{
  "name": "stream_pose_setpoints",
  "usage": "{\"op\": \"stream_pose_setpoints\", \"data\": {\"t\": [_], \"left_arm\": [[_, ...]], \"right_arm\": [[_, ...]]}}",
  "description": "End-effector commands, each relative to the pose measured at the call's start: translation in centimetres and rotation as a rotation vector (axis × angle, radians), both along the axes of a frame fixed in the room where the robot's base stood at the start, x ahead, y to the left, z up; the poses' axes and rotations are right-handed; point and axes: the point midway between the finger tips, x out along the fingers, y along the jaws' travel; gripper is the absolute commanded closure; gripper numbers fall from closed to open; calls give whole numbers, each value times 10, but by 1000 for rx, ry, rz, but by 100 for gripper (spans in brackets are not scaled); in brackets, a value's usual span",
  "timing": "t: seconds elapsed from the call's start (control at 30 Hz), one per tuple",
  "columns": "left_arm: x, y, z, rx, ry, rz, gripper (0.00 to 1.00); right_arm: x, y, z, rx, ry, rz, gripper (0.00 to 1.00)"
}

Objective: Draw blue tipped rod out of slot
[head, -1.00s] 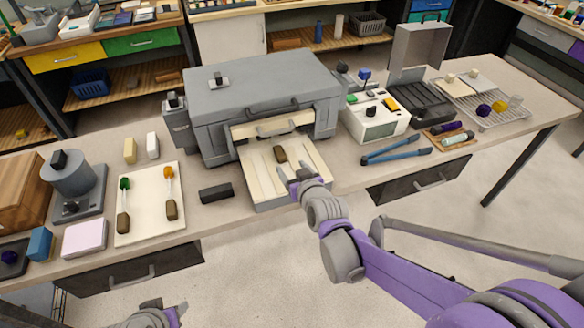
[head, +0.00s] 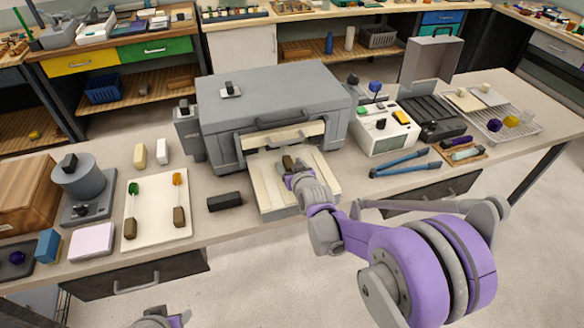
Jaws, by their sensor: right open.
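A dark brown handle (head: 288,162) lies on the cream bed in the open front of the grey furnace (head: 270,100), like the handles of the rods on the cream board. No blue tip shows on it; its far end cannot be made out. My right gripper (head: 293,171) is open, close to the near end of this handle; contact cannot be told. A blue knob-like tip (head: 376,87) shows above the white device at the right. My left gripper (head: 170,319) is at the bottom edge, partly cut off, its jaws unclear.
A cream board (head: 156,208) holds a green-tipped rod (head: 132,205) and an orange-tipped rod (head: 178,200). A black block (head: 224,201) lies left of the furnace bed. Blue tongs (head: 400,164) lie to the right, before the white device (head: 388,132).

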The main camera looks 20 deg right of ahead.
Motion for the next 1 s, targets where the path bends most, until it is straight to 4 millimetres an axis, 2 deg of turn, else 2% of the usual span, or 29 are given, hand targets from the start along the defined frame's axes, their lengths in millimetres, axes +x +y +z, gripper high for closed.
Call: {"op": "stream_pose_setpoints", "data": {"t": [0.23, 0.6, 1.0], "left_arm": [[0, 0, 0, 0, 0, 0, 50], [0, 0, 0, 0, 0, 0, 50], [0, 0, -1, 0, 0, 0, 50]], "right_arm": [[0, 0, 0, 0, 0, 0, 32], [0, 0, 0, 1, 0, 0, 98], [-1, 0, 0, 0, 0, 0, 100]]}}
